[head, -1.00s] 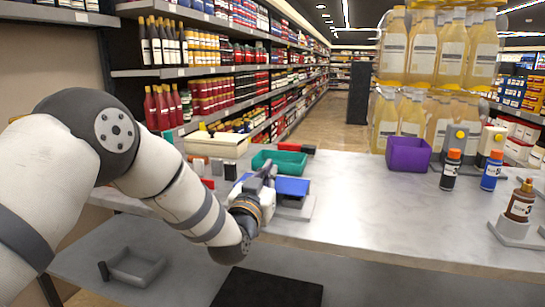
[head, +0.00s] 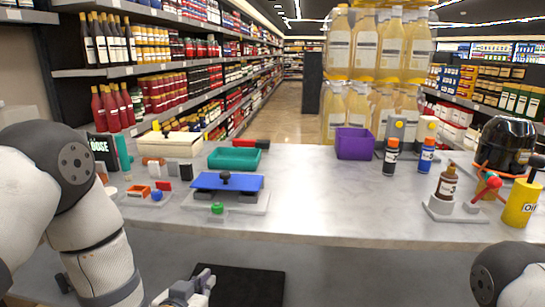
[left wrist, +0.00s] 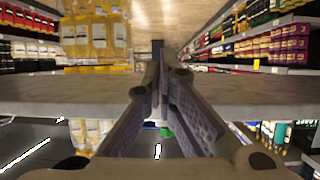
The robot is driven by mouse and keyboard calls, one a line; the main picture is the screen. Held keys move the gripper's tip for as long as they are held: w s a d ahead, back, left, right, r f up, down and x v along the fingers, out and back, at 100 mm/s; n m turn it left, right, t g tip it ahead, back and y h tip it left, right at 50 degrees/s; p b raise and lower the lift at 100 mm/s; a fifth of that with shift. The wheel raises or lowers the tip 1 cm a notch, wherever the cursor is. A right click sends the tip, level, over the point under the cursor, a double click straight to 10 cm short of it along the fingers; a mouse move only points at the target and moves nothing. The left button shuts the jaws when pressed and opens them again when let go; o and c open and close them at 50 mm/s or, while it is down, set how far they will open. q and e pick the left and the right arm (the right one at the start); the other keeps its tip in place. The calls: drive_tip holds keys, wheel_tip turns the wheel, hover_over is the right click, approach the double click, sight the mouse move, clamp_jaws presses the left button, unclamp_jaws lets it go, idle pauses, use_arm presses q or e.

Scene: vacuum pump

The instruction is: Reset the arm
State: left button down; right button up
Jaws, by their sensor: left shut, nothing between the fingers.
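My left gripper (head: 190,292) is low in the head view, in front of the table's near edge and apart from the things on the table. Its fingers (left wrist: 162,75) come together in the left wrist view, shut with nothing held. My left arm (head: 95,260) comes in from the left and bends down at the elbow. Part of my right arm (head: 515,280) shows at the lower right; its gripper is out of view.
The table (head: 320,200) carries a blue-topped fixture (head: 228,182), a green tray (head: 233,158), a purple bin (head: 353,143), several bottles, a black pump (head: 506,145) and a yellow oil can (head: 520,203). The table's middle is clear. A black mat (head: 245,285) lies below.

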use_arm(q)
drive_tip(key=s+a+f+g, duration=0.1)
drive_tip(key=s+f+g, duration=0.3)
drive_tip(key=s+f, duration=0.55)
drive_tip(key=s+a+f+g, duration=0.1)
drive_tip(key=s+f+g, duration=0.45)
drive_tip(key=s, duration=0.65)
drive_tip(key=s+a+f+n+g+y, duration=0.1)
drive_tip(key=s+g, duration=0.5)
drive_tip(key=s, duration=1.5)
drive_tip(key=shift+s+a+f, duration=0.3)
drive_tip(key=shift+a, duration=0.35)
drive_tip(key=shift+w, duration=0.1)
drive_tip(key=c, duration=2.3)
unclamp_jaws()
